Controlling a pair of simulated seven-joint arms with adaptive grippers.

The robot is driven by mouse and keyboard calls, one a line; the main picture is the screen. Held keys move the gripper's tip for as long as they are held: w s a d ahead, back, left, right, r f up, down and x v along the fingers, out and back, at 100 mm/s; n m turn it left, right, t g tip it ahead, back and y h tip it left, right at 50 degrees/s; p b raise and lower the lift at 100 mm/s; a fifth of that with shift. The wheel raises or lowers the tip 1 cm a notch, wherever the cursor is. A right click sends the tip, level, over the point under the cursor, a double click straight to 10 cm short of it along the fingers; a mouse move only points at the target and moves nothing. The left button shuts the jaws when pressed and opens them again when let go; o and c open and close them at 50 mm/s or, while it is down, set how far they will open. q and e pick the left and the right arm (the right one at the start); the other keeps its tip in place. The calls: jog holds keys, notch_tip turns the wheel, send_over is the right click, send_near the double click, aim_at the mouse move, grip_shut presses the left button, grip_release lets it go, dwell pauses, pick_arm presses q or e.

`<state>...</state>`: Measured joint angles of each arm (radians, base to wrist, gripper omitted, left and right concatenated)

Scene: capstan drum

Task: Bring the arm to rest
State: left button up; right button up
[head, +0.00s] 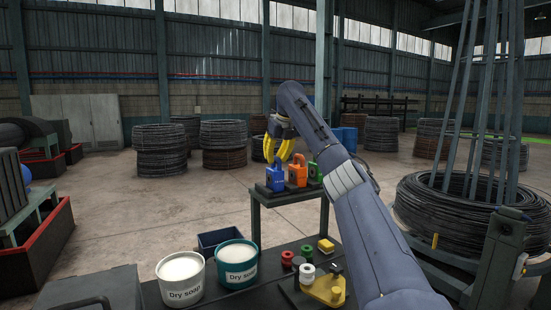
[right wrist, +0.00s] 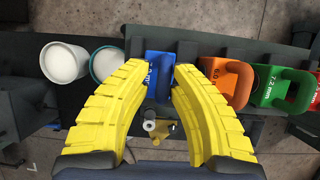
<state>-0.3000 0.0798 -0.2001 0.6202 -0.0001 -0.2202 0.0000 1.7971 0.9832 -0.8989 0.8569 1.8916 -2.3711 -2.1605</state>
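My right arm reaches over the benches, and its yellow-fingered right gripper (head: 281,147) is above the blue block (head: 275,180) on the small raised stand (head: 290,198). In the right wrist view the right gripper (right wrist: 158,72) is open, its fingers apart with nothing held between them. The blue block (right wrist: 160,88) shows beyond the gap, partly hidden by the fingers. An orange block (head: 297,172) marked 6.0 mm and a green block (head: 314,172) marked 7.2 mm stand beside it. My left gripper is not in view.
Two Dry soap tubs, one white (head: 181,280) and one teal (head: 237,265), stand on the lower bench. Red, green and white spools (head: 306,272) and a yellow fixture (head: 325,290) are near. A wire coil (head: 440,215) on a frame is at right.

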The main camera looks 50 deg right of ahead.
jog(key=o, duration=0.9)
jog(key=shift+f, duration=0.1)
jog(key=shift+c, duration=0.2)
jog(key=shift+r, duration=3)
